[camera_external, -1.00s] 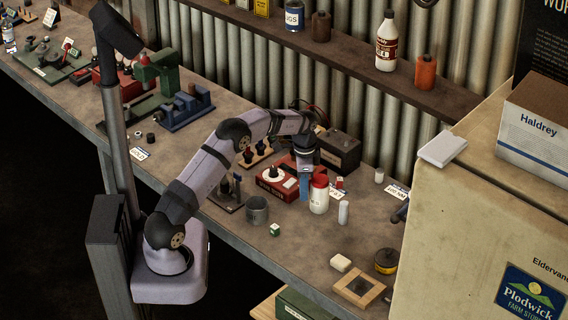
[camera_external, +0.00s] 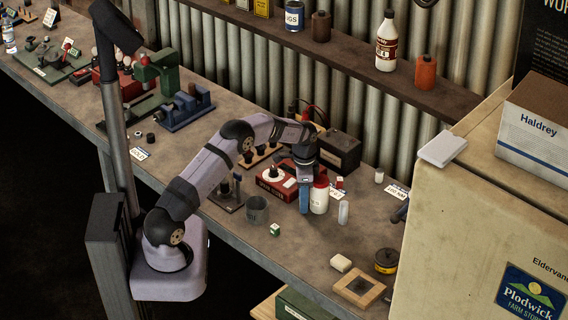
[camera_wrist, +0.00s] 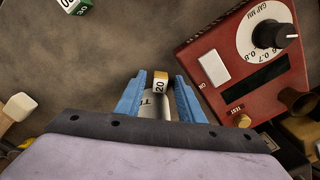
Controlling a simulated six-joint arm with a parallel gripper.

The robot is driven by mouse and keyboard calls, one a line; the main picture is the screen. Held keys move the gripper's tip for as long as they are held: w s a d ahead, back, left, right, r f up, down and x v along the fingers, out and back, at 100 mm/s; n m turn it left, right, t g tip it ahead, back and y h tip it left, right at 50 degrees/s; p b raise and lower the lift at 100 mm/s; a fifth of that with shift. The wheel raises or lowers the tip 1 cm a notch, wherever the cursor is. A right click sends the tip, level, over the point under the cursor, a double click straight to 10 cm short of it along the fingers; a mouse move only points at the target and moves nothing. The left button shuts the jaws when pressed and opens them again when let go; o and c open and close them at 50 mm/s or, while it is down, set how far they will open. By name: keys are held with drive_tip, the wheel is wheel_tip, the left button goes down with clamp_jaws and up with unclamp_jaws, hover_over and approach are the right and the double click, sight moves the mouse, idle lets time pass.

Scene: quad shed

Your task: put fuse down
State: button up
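A small fuse block (camera_wrist: 160,82) with an orange top and a white face marked 20 shows between my fingertips in the wrist view. Narrow gaps show on both sides of it, so my gripper (camera_wrist: 161,78) looks open around the fuse, not closed on it. In the external view my gripper (camera_external: 304,208) points down low over the bench, its blue finger just left of a white jar (camera_external: 319,199) with a red lid. The fuse is hidden there. A pale lettered surface (camera_wrist: 155,105) lies behind the fuse; I cannot tell what it is.
A red tester (camera_wrist: 245,60) with a dial stands close on the right in the wrist view. A green-and-white block (camera_external: 274,230) and a grey cup (camera_external: 256,209) are nearby on the bench (camera_external: 305,252).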

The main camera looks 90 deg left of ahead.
wheel_tip(320, 180, up, 12)
drive_tip(key=b, duration=0.4)
drive_tip(key=w+d, duration=0.3)
drive_tip(key=d, duration=0.7)
drive_tip(key=s+d, duration=0.2)
drive_tip(key=d, duration=1)
drive_tip(key=s+d+f, duration=0.3)
drive_tip(key=s+d, duration=0.5)
drive_tip(key=s+d+f, duration=0.3)
drive_tip(key=s+d, duration=0.5)
drive_tip(key=d, duration=0.1)
drive_tip(key=shift+s, duration=0.2)
drive_tip(key=shift+s+d+f, duration=0.1)
drive_tip(key=shift+d+f, duration=0.05)
drive_tip(key=shift+c, duration=0.9)
